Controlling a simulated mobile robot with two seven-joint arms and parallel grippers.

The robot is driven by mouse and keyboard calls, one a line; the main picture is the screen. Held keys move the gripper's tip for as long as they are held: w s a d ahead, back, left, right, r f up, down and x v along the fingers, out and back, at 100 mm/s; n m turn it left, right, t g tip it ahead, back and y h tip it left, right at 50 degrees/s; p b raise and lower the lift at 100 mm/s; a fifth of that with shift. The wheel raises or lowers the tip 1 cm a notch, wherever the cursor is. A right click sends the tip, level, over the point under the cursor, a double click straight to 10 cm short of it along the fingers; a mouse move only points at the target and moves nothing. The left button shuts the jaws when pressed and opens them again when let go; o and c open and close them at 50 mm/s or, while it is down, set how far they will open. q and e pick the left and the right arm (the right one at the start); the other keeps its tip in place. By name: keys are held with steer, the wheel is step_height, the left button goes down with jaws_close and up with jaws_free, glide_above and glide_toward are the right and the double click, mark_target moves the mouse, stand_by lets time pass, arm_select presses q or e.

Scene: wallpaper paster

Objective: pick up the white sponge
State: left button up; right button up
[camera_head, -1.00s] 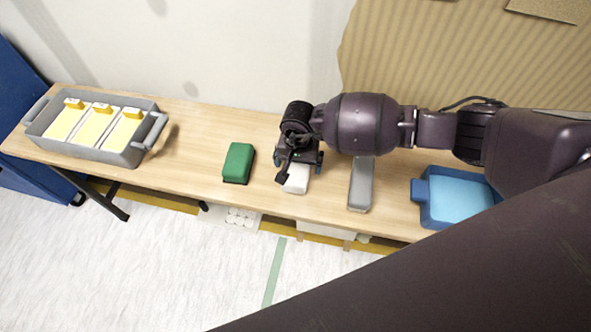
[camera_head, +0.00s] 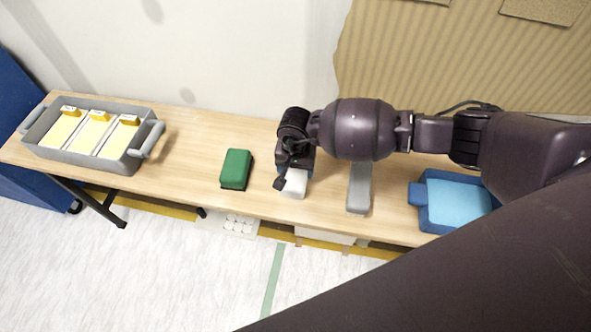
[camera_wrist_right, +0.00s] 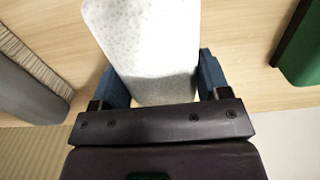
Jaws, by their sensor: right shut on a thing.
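The white sponge (camera_head: 295,184) is on the wooden table, near its middle, partly hidden under my right gripper (camera_head: 288,178) in the head view. In the right wrist view the sponge (camera_wrist_right: 150,50) is a pale speckled block. It sits between the two blue fingers of my right gripper (camera_wrist_right: 160,85), which is shut on it. I cannot tell whether the sponge is lifted off the table. My left gripper is not in view.
A green block (camera_head: 236,168) lies left of the sponge and a grey long block (camera_head: 359,188) right of it. A blue tray (camera_head: 417,194) holding blue liquid stands further right. A grey crate (camera_head: 75,156) with yellow-and-white items is at the far left of the table (camera_head: 190,150).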

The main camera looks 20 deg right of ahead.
step_height(320, 180, up, 8)
steer(key=shift+w+f+p, duration=0.1)
steer(key=shift+w+p, duration=0.05)
steer(key=shift+p, duration=0.75)
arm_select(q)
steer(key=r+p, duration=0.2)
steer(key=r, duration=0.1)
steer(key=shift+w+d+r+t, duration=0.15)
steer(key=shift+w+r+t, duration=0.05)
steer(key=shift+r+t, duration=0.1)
arm_select(e)
step_height(320, 180, up, 12)
steer(key=shift+f, duration=0.1)
